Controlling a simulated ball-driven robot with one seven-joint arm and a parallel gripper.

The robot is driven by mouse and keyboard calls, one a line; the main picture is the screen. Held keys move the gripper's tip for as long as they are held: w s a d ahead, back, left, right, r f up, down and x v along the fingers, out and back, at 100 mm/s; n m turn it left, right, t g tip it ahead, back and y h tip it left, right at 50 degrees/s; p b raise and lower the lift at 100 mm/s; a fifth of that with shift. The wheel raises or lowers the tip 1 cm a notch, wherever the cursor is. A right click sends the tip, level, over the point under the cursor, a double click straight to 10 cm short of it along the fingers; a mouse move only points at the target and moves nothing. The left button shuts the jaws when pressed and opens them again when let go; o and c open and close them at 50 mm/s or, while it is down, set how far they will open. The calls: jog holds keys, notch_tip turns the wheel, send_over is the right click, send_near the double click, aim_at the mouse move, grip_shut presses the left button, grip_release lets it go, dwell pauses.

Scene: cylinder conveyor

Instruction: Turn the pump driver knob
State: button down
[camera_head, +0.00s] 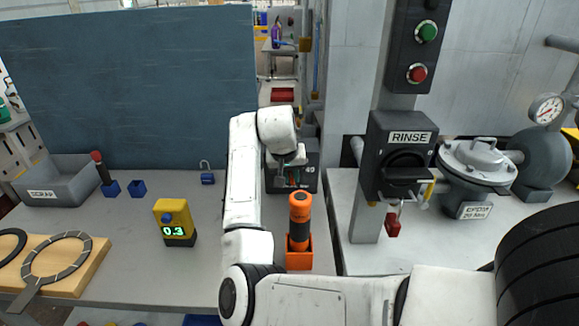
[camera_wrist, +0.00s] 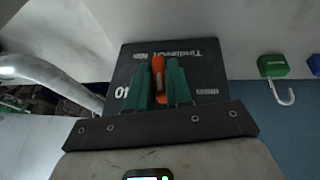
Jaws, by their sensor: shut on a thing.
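A dark box with white lettering, seemingly "Titration" (camera_head: 308,180), stands at the back of the grey table in the head view, partly hidden by my arm. In the wrist view the dark box (camera_wrist: 206,68) shows upside down, straight ahead of my gripper. An orange knob (camera_wrist: 158,66) on its front lies between the green fingers of my gripper (camera_wrist: 161,85). The fingers are shut on it from both sides. In the head view my gripper (camera_head: 291,174) is at the box's front, and the knob is mostly hidden there.
An orange and black tool (camera_head: 299,222) stands in an orange holder in front of the box. A yellow meter reading 0.3 (camera_head: 172,223) stands to the left. A black RINSE switch (camera_head: 398,155) on a post is to the right.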

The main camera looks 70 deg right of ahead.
jog(key=shift+s+r+t+p, duration=0.1)
jog(key=shift+t+p, duration=0.5)
jog(key=shift+t, duration=0.1)
jog(key=shift+y, duration=0.3)
jog(key=c, duration=1.1)
grip_release()
jog(key=v, duration=1)
jog(key=shift+s+a+r, duration=0.1)
jog(key=shift+r, duration=0.25)
